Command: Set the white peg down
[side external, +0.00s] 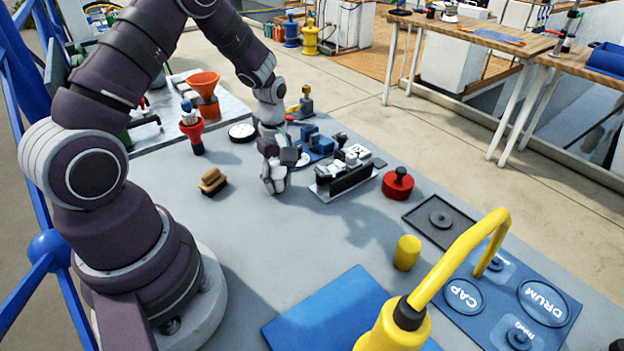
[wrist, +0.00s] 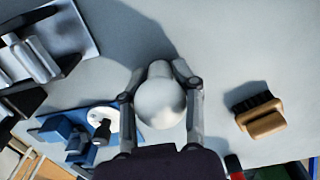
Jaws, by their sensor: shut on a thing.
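The white peg (wrist: 160,104) has a large rounded pale head and a narrower end beyond it. In the wrist view it sits between the two fingers of my gripper (wrist: 160,72), which is shut on it. In the side view my gripper (side external: 275,184) points down, low over the grey table (side external: 240,235), between the brown brush and the black-and-white rack. The peg is hard to tell from the pale fingers there. I cannot tell whether its lower end touches the table.
The brown brush (side external: 213,181) lies left of my gripper, the rack (side external: 345,175) right. Blue blocks (side external: 318,142) stand behind. A red knobbed piece (side external: 397,185), yellow cylinder (side external: 407,252) and blue labelled board (side external: 500,310) lie further right. Table in front of my gripper is clear.

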